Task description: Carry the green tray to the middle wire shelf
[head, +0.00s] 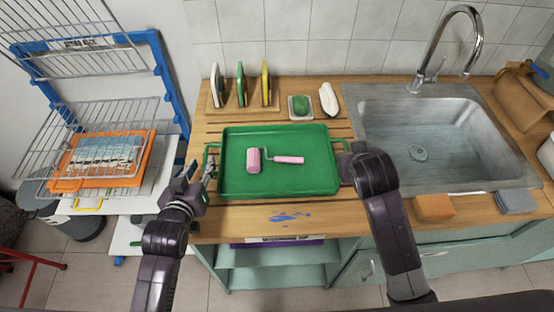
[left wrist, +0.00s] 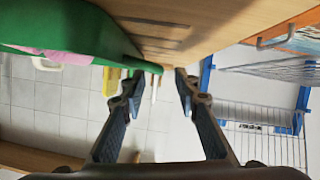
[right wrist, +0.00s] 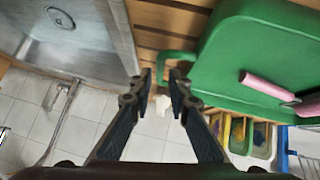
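The green tray (head: 230,180) lies flat on the wooden counter, with a pink paint roller (head: 253,160) on it. My left gripper (head: 197,172) is at the tray's left handle (head: 210,160). In the left wrist view its fingers (left wrist: 158,75) stand apart, with the green handle near the tips. My right gripper (head: 347,158) is at the right handle. In the right wrist view its fingers (right wrist: 161,76) are apart, with the right handle (right wrist: 177,56) close to the tips. The wire rack (head: 170,90) has a blue frame and stands at the left; a wire shelf (head: 65,122) is above an orange tray (head: 142,165).
An orange sponge (head: 434,207) lies in front of the sink. Blue paint (head: 290,217) marks the counter's front.

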